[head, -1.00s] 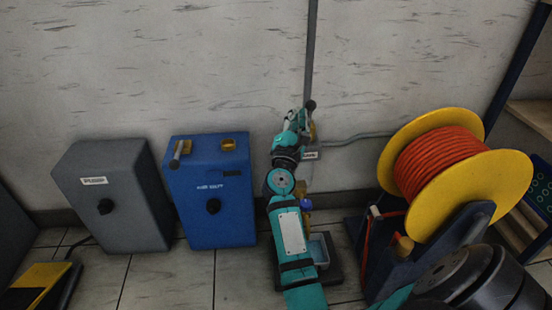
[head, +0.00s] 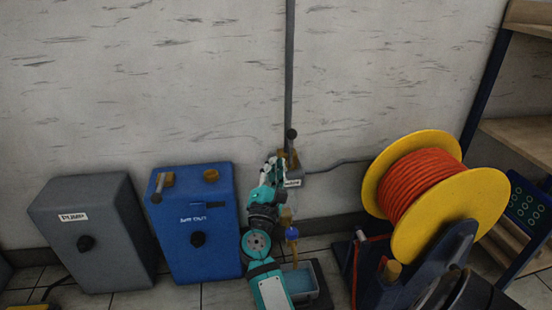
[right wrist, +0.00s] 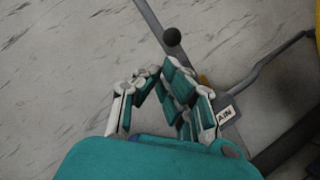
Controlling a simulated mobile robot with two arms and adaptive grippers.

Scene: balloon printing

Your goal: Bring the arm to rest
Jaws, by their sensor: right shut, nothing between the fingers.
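My right gripper (head: 277,165) is a teal and white gripper on a teal arm that rises from the bottom of the head view. It is shut and empty, in front of the wall. In the right wrist view its fingers (right wrist: 160,72) close toward each other with nothing between them. A dark ball-ended lever (head: 291,134) on the wall fitting shows just above and right of the fingertips. In the wrist view the ball (right wrist: 172,36) stands just beyond the fingertips; I cannot tell the exact gap. My left gripper is not in view.
A grey box (head: 95,240) and a blue box (head: 196,228) stand left of my arm. A yellow reel (head: 452,215) of orange hose stands at the right, before a shelf (head: 515,150). A blue tray (head: 303,283) is close beside my forearm.

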